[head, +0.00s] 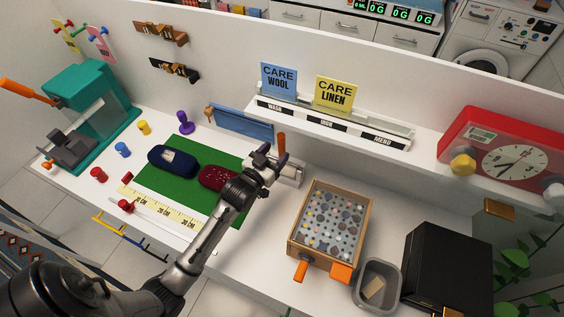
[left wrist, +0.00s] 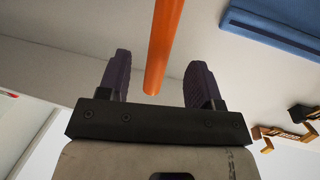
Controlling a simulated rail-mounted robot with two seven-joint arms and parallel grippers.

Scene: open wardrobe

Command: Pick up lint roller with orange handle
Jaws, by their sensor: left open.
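The lint roller's orange handle (head: 281,144) stands up near the back wall, just beyond my left gripper in the head view. In the left wrist view the orange handle (left wrist: 165,45) lies between the two dark fingers, with a gap on each side, and its lower end shows. My left gripper (left wrist: 157,85) is open and not shut on it; it also shows in the head view (head: 270,160). The roller end is not clearly visible; a white block-like part (head: 291,173) sits beside the gripper. My right gripper is not in view.
A green mat (head: 152,184) with a navy case (head: 173,162) and a dark red item (head: 218,178) lies left of my arm. A wooden tray of buttons (head: 331,222), a grey bin (head: 378,287) and a black box (head: 446,270) stand right. A shelf (head: 400,130) overhangs behind.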

